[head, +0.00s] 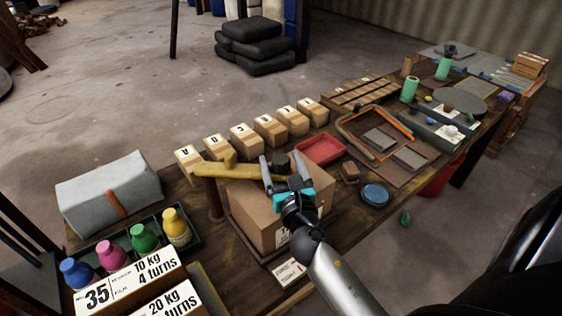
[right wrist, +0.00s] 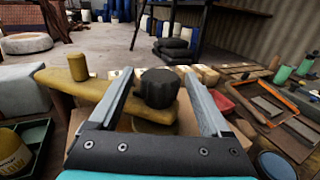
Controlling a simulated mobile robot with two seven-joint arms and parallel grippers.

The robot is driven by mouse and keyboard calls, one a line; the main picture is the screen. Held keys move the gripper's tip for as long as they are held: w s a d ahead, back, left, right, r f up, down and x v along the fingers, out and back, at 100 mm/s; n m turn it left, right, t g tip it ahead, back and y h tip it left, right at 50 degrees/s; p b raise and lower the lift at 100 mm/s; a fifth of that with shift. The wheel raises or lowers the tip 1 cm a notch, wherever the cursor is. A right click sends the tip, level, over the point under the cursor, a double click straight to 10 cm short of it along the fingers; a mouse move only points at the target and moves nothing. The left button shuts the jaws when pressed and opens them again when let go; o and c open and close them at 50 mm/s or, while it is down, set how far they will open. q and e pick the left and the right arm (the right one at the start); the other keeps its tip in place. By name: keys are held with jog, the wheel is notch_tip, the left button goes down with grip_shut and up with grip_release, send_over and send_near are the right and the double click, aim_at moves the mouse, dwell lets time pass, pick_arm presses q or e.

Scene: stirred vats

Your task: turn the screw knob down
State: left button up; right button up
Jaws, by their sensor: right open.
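The screw knob is a black, ridged knob (head: 281,163) at the right end of a yellow arm (head: 228,171) above a cardboard box (head: 258,214). In the right wrist view the knob (right wrist: 159,86) stands upright on the yellow arm (right wrist: 95,92), between my two fingers. My right gripper (head: 281,158) is open, with one finger on each side of the knob; the wrist view shows gaps at both sides. The screw below the knob is mostly hidden. My left gripper is not in view.
Lettered blocks (head: 244,137) stand in a row behind the box. A red tray (head: 320,149) and a blue round dish (head: 375,194) lie to the right. Coloured bottles (head: 144,237) and labelled weight boxes (head: 128,281) stand at the front left.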

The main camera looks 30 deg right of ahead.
grip_shut()
dwell(0.6)
